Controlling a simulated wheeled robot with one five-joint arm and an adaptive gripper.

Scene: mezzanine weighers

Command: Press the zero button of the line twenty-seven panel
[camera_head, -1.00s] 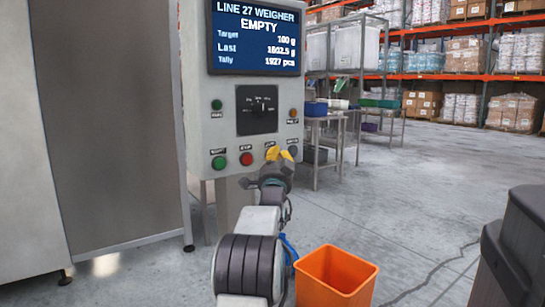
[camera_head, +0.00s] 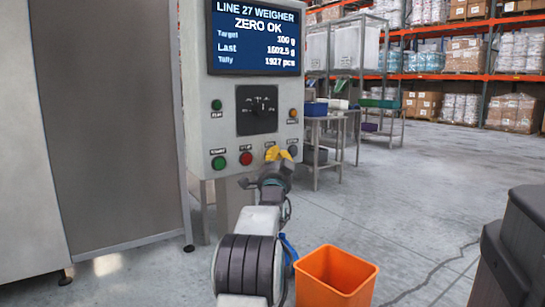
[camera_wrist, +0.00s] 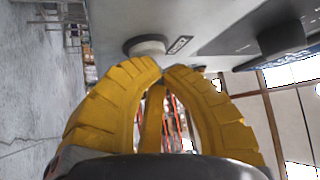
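The line 27 panel (camera_head: 203,120) is a grey upright box. Its screen (camera_head: 254,38) reads "LINE 27 WEIGHER" and "ZERO OK". The lower row has a green button (camera_head: 219,163), a red button (camera_head: 246,158) and a grey button (camera_head: 292,151); my gripper covers part of the row between red and grey. My gripper (camera_head: 278,153) has yellow fingers, close in front of that row. In the wrist view the fingertips (camera_wrist: 162,68) meet, with nothing between them. A round grey button (camera_wrist: 147,46) with a small, unreadable label is just beyond them; contact is not visible.
A black dial plate (camera_head: 257,109) is above the buttons, with small green and orange fittings beside it. An orange bin (camera_head: 337,278) stands on the floor to the right of my arm. A grey cabinet (camera_head: 110,120) is at the left.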

